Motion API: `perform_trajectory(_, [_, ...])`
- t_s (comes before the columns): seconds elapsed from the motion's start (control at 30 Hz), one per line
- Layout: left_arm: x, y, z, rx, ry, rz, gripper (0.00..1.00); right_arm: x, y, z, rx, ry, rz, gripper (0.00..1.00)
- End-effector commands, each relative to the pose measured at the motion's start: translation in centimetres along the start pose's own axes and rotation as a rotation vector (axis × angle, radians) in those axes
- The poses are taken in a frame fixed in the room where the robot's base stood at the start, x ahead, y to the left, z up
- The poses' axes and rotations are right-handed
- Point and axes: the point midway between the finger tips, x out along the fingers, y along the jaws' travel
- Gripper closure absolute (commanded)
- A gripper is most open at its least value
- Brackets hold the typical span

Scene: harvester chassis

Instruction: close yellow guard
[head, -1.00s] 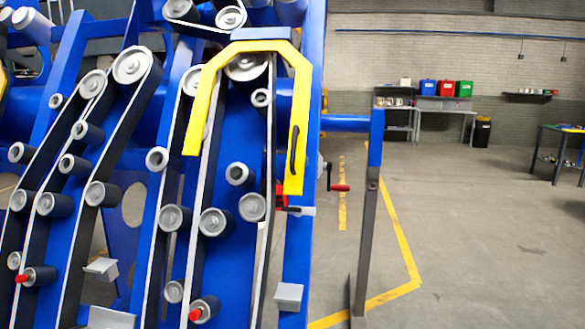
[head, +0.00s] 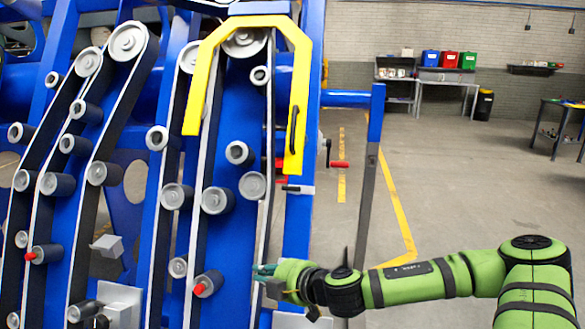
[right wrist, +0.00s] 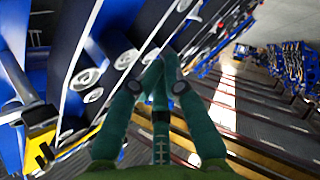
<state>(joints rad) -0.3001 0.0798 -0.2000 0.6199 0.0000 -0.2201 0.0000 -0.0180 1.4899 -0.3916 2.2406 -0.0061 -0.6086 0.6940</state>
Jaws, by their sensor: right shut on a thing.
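The yellow guard (head: 301,85) is an angular arch at the upper part of the blue harvester chassis (head: 298,215). It spans the top of a belt and pulley, with two legs hanging down. A black handle (head: 293,130) is on its right leg. My right gripper (head: 265,270) is well below the guard, near the chassis' lower right side, and does not touch it. In the right wrist view its dark green fingers (right wrist: 158,75) are drawn together; what they hold cannot be made out. A yellow piece (right wrist: 80,150) lies at lower left there, not surely the guard. My left gripper is out of view.
A red-handled crank (head: 338,164) sticks out right of the guard. A grey post (head: 366,215) stands beside the chassis. Rollers and belts cover the chassis front. Open floor (head: 460,190) lies to the right, with a workbench (head: 446,83) at the back wall.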

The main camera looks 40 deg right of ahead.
Motion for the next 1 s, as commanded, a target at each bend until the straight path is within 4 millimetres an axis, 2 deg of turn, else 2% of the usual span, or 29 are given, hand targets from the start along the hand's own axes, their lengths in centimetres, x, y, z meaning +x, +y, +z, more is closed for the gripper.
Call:
perform_trajectory(0.03, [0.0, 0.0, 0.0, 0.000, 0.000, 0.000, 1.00, -0.5, 2.7, -0.6, -0.056, 0.013, 0.010, 1.00])
perform_trajectory(0.17, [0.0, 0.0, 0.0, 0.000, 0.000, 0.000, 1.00, -2.3, 8.2, -2.3, -0.149, 0.033, 0.009, 1.00])
perform_trajectory(0.3, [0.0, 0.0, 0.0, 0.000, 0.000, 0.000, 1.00, -5.6, 14.1, -3.9, -0.229, 0.013, 0.012, 1.00])
perform_trajectory(0.4, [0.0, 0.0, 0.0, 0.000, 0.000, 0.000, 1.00, -8.4, 17.6, -4.9, -0.265, -0.018, 0.020, 1.00])
perform_trajectory(0.5, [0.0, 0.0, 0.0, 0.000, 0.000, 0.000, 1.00, -10.9, 20.2, -5.7, -0.284, -0.051, 0.030, 1.00])
perform_trajectory(0.6, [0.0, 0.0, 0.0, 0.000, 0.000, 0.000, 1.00, -12.8, 21.9, -6.3, -0.293, -0.076, 0.038, 1.00])
perform_trajectory(0.73, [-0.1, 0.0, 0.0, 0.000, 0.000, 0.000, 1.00, -13.9, 22.8, -6.6, -0.294, -0.093, 0.041, 1.00])
perform_trajectory(0.87, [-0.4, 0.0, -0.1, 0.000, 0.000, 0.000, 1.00, -13.1, 23.0, -6.6, -0.294, -0.095, 0.038, 1.00])
perform_trajectory(1.0, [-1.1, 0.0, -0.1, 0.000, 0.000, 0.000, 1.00, -11.0, 23.1, -6.4, -0.292, -0.096, 0.036, 1.00])
